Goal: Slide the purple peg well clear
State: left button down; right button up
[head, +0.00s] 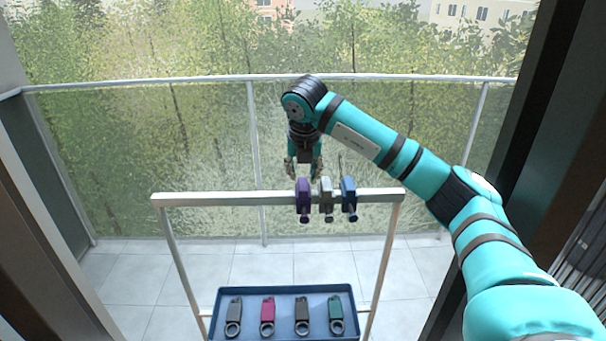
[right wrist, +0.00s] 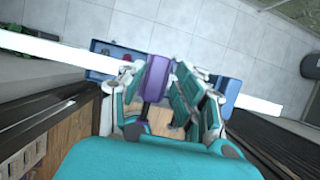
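The purple peg (head: 303,194) hangs on the white rail (head: 230,199), left of a grey peg (head: 326,194) and a blue peg (head: 348,193). My right gripper (head: 304,172) is just above and behind the rail at the purple peg, fingers apart. In the right wrist view the purple peg (right wrist: 157,79) appears between the teal fingers, closer to the left one; I cannot tell whether they touch it. The blue peg (right wrist: 226,92) shows beyond the right finger. The grey peg is not clearly visible there. My left gripper is not in view.
A blue tray (head: 282,290) below the rail holds several clips with rings. The rail's left stretch is bare; the grey and blue pegs stand close on the purple peg's right. A glass balustrade (head: 170,83) stands behind.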

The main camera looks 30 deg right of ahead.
jog(key=shift+x, duration=1.45)
jog(key=shift+c, duration=0.3)
grip_shut()
